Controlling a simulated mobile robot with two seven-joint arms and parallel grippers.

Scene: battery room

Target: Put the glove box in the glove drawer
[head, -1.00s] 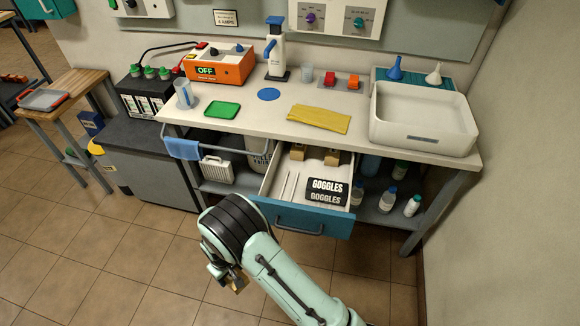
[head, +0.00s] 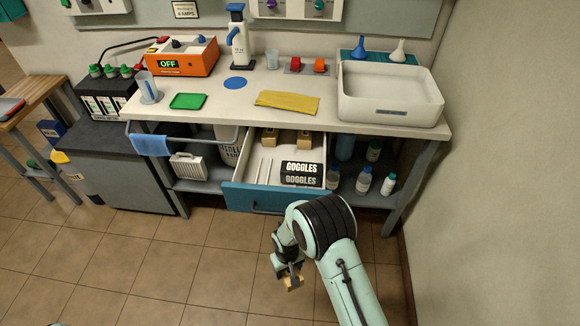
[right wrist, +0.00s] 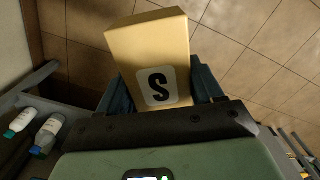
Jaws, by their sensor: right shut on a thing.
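The tan box with a black S on a pale label, which I take as the glove box (right wrist: 150,50), is between the fingers of my right gripper (right wrist: 160,92). In the head view my right gripper (head: 287,268) points down in front of the bench, shut on the box (head: 293,283), which is small and partly hidden there. The open drawer (head: 252,197) with the blue front is behind and above the gripper in the picture. Inside it are a black GOGGLES box (head: 301,173), thin white rods and two tan boxes (head: 287,138) at the back. My left gripper is out of view.
The bench top (head: 210,118) carries a yellow cloth (head: 287,103), a green tray (head: 188,101) and a white basin (head: 390,100). Bottles (head: 364,180) stand on the shelf right of the drawer. The tiled floor ahead is clear.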

